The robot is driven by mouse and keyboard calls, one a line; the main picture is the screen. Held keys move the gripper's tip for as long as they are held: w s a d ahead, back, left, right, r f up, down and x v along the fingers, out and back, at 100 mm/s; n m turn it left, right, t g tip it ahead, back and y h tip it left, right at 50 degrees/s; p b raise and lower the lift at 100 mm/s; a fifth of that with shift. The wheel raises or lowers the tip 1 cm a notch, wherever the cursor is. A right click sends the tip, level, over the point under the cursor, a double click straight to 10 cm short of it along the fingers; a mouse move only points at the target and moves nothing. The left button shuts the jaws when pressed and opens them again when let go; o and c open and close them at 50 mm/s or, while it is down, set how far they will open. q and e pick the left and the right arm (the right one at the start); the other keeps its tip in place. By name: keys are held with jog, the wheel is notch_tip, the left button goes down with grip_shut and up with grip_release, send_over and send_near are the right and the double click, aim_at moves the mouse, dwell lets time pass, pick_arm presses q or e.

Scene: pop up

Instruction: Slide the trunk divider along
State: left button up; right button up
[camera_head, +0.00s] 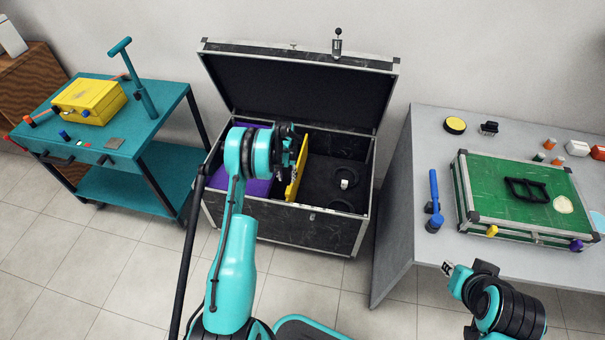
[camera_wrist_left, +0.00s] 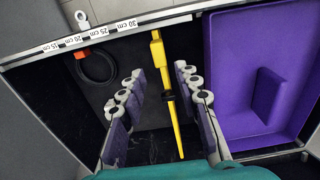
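The open black trunk (camera_head: 280,228) stands on the floor with its lid raised against the wall. Its yellow divider (camera_head: 297,182) stands upright across the inside, right of the purple bin (camera_head: 257,187). My left gripper (camera_head: 292,158) is over the trunk at the divider. In the left wrist view the divider (camera_wrist_left: 171,95) runs between the two spread fingers (camera_wrist_left: 158,100), with a gap on both sides, so the gripper is open. My right gripper (camera_head: 449,268) is low at the right, in front of the grey table, away from the trunk; its fingers are too small to judge.
A scale with centimetre marks (camera_wrist_left: 100,37) lies along the trunk's rim. A dark ring (camera_wrist_left: 96,66) lies on the trunk floor beside the divider. A teal cart (camera_head: 150,145) stands left, and a grey table (camera_head: 400,215) with a green-topped case (camera_head: 515,190) stands right.

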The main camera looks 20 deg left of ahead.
aim_at(288, 190)
pick_arm(q)
jog(key=shift+w+d+f, duration=0.1)
jog(key=shift+w+f, duration=0.05)
jog(key=shift+f, duration=0.8)
notch_tip(288, 190, down, 8)
jog(key=b, duration=0.3)
jog(key=shift+b, duration=0.3)
jog(key=shift+r, duration=0.2)
grip_shut()
